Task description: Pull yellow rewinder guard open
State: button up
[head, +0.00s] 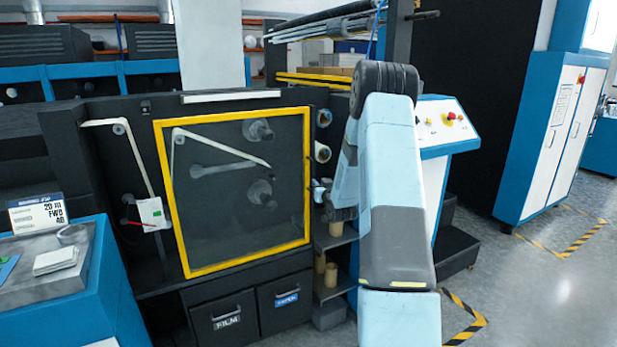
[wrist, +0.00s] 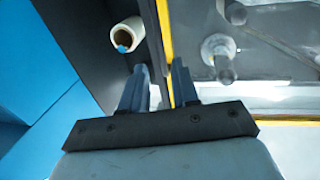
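The yellow rewinder guard (head: 306,170) is a clear panel in a yellow frame, standing upright across the dark machine front in the head view. It looks flat against the machine. In the wrist view its yellow edge (wrist: 164,35) runs down between my fingers, nearer the right one. My gripper (wrist: 160,80) is open, with a gap between its fingers; I cannot tell whether either touches the frame. In the head view my gripper (head: 322,192) is small beside the guard's right edge, partly hidden by my arm. I see no separate handle on the guard.
Rollers (head: 258,131) show behind the clear panel. A white roll (wrist: 126,35) is just left of my fingers in the wrist view. FILM (head: 225,318) and PAPER (head: 285,300) drawers lie below the guard. A control console (head: 440,125) stands right of my arm. Floor before the right cabinets is clear.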

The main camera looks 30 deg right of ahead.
aim_at(312, 175)
jog(key=w, duration=0.3)
jog(key=w+d, duration=0.1)
jog(key=w, duration=0.6)
jog(key=shift+w+d, duration=0.1)
jog(key=shift+d, duration=0.15)
jog(key=shift+c, duration=0.4)
grip_shut()
